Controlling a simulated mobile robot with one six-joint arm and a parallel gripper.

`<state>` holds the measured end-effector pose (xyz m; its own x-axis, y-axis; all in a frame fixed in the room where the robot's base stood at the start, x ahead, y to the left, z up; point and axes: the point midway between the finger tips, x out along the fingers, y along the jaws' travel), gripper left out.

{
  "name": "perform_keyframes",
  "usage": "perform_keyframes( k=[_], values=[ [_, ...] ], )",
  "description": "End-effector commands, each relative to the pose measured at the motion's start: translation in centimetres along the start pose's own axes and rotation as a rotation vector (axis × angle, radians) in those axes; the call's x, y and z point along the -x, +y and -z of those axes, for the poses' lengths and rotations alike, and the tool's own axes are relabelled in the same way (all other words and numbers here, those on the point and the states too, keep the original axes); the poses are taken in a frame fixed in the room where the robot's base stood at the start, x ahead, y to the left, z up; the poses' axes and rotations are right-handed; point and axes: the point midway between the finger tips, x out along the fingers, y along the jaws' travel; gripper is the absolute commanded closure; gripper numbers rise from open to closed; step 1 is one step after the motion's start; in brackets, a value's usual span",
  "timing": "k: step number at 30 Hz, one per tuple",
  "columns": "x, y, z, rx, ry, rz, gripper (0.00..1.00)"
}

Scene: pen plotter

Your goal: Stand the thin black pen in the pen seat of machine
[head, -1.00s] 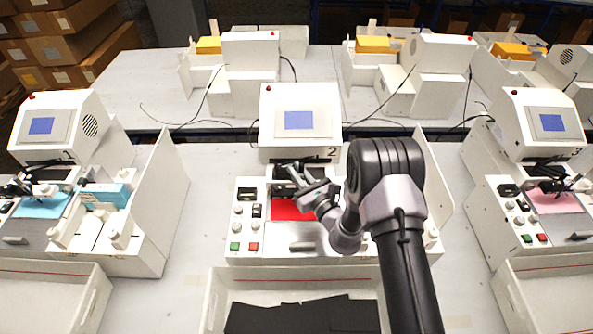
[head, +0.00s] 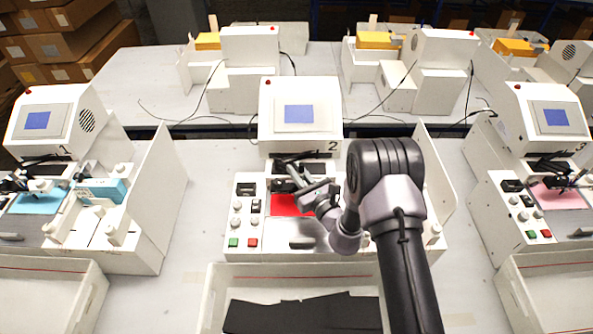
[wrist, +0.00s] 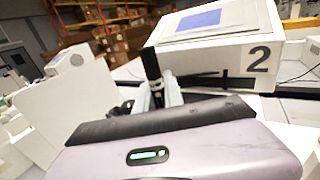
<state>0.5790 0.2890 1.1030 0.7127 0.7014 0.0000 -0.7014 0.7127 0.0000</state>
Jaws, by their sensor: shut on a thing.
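Machine 2 (head: 300,120), a white plotter with a screen and the number 2, stands in the middle of the head view; its body also fills the upper right of the wrist view (wrist: 225,35). My gripper (head: 291,180) reaches over its bed, above the back of the red sheet (head: 288,205). In the wrist view my gripper (wrist: 159,94) is shut on an upright black piece, which looks like the black pen (wrist: 150,63). The pen seat is hidden or too small to make out, and I cannot tell whether the pen touches it.
Machine 1 (head: 40,125) stands left with a light blue sheet, machine 3 (head: 552,118) right with a pink one. White side panels (head: 435,175) flank the beds. A white bin (head: 215,300) with black sheets sits in front. Several white machines stand on the back table.

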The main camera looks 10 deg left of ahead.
Motion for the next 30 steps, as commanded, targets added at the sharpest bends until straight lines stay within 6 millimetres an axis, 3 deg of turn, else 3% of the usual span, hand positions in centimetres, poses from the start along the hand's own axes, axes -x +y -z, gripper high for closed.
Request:
perform_keyframes(
  k=[8,30],
  values=[
    [0.0,0.0,0.3,0.000,0.001,0.000,1.00],
    [0.0,0.0,-3.9,0.000,-0.001,0.000,1.00]
  ],
)
